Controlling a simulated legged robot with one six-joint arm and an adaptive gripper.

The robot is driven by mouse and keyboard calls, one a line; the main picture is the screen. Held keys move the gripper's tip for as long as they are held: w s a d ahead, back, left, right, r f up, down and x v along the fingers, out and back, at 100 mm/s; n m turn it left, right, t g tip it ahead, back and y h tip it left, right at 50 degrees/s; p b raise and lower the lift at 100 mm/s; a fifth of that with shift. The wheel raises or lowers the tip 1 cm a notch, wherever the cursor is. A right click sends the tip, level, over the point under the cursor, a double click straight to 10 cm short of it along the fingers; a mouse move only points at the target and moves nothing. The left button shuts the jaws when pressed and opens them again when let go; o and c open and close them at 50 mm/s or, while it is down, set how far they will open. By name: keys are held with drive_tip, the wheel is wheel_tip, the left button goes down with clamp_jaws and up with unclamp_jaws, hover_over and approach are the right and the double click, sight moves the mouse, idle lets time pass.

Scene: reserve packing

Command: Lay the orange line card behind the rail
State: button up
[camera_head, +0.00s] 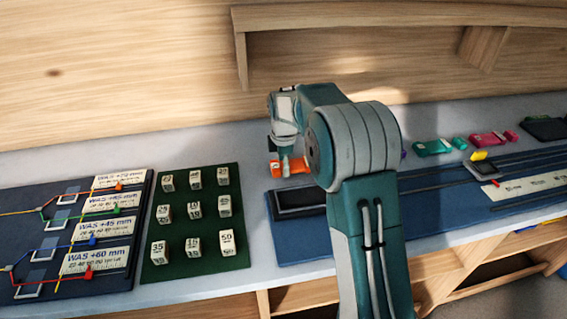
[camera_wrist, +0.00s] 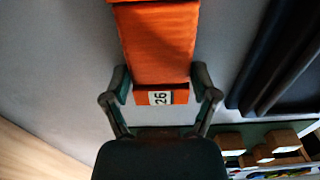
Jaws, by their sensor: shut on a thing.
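The orange line card (camera_head: 298,167) is at the back of the grey table, near the wall, partly hidden by my gripper (camera_head: 285,165). In the wrist view, the card (camera_wrist: 158,45) extends away from my gripper (camera_wrist: 163,84), with its end marked "26" between the two fingers. My gripper is shut on this end. Whether the card touches the table cannot be told. Dark rails (camera_head: 440,179) run along the blue mat to the right, partly hidden by my arm; dark strips also show at the right of the wrist view (camera_wrist: 272,62).
A green board (camera_head: 176,238) with several white number blocks lies left of my arm. A dark chart board (camera_head: 143,225) lies further left. Teal (camera_head: 432,148) and magenta (camera_head: 487,139) pieces lie at the back right. A wooden shelf (camera_head: 400,14) overhangs the back.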

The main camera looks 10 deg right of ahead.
drive_tip(key=shift+f, duration=0.1)
drive_tip(key=o, duration=1)
